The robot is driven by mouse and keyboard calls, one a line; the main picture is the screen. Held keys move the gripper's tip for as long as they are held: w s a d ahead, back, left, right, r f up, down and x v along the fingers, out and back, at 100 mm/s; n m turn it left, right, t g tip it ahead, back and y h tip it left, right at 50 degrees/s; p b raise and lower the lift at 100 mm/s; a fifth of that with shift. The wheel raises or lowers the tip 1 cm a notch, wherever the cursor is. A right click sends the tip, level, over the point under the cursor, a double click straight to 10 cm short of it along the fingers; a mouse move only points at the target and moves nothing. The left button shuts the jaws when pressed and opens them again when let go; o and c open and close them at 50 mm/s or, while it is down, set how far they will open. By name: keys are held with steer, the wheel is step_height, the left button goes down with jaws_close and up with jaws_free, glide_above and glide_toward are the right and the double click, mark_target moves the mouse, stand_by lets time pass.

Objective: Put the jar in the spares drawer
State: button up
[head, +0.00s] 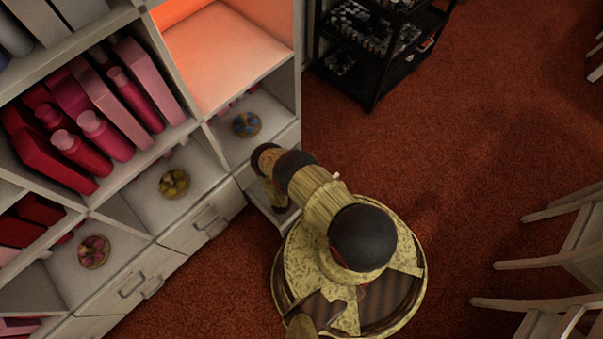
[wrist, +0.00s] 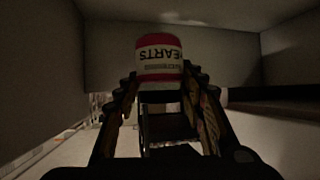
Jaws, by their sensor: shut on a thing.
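The jar (wrist: 160,58) shows in the wrist view, with red bands and a white label reading "HEARTS" upside down. My gripper (wrist: 160,75) is shut on it, with a finger on each side. Grey panels surround the jar in the wrist view. I cannot tell whether it touches any of them. In the head view my arm reaches down at the right end of the shelf unit and hides the gripper and the jar. A pale drawer (head: 257,196) stands out there, partly hidden by my arm. I cannot read any label on it.
The white shelf unit (head: 208,186) holds pink and red boxes and bottles, with closed drawers (head: 146,280) below. Small round dishes (head: 174,183) stand in its lower cubbies. A black rack (head: 368,50) is at the back and pale chairs (head: 560,255) at right. Carpet between is clear.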

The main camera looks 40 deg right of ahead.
steer(key=shift+w+f+b, duration=0.1)
steer(key=shift+f+b, duration=1.05)
steer(key=shift+f, duration=1.65)
steer(key=shift+f, duration=0.1)
steer(key=o, duration=1.2)
steer(key=shift+c, duration=0.2)
steer(key=shift+o, duration=0.3)
steer(key=p+v, duration=0.2)
steer(key=v, duration=0.5)
steer(key=shift+a+r, duration=0.2)
steer(key=shift+a, duration=0.05)
steer(key=shift+p, duration=0.3)
